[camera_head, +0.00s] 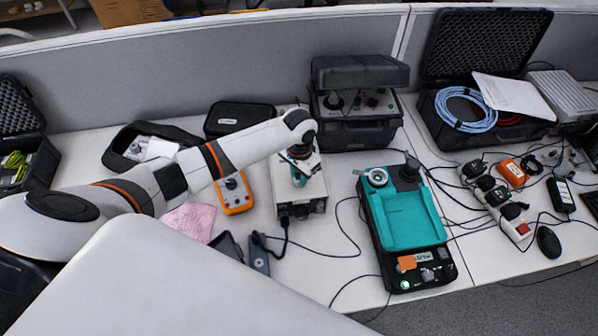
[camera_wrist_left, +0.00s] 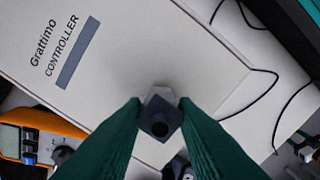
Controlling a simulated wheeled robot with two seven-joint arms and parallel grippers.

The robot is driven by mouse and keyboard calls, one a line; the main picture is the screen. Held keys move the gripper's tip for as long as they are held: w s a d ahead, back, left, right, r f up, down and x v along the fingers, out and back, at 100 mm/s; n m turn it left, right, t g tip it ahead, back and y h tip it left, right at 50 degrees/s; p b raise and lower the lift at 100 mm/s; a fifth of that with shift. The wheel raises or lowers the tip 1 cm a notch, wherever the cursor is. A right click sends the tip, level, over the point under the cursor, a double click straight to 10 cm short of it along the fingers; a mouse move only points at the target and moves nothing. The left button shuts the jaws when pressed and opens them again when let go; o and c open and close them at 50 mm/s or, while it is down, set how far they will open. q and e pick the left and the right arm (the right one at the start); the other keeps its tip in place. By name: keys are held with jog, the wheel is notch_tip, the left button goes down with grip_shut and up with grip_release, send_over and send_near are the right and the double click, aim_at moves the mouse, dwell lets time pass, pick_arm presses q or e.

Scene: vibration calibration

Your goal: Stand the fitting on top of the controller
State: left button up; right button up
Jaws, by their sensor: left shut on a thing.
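My left gripper (camera_head: 299,178), with teal fingers, is over the controller's top. It is shut on the fitting (camera_wrist_left: 161,116), a small dark grey blocky piece with a round hole in the end facing the camera. The fingers hide the fitting in the head view. I cannot tell whether the fitting touches the controller's top. My right gripper is not in view.
A black cable plugs into the controller's front. A black and teal device (camera_head: 447,258) stands to the right. A dark case (camera_head: 358,134) is behind.

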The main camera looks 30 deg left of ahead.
pick_arm(q)
jog(key=o, duration=1)
jog(key=shift+f, duration=0.1)
jog(key=shift+o, duration=0.2)
notch_tip(320, 180, up, 12)
jog(key=b, duration=0.1)
jog(key=shift+r, duration=0.2)
jog(key=shift+f, duration=0.1)
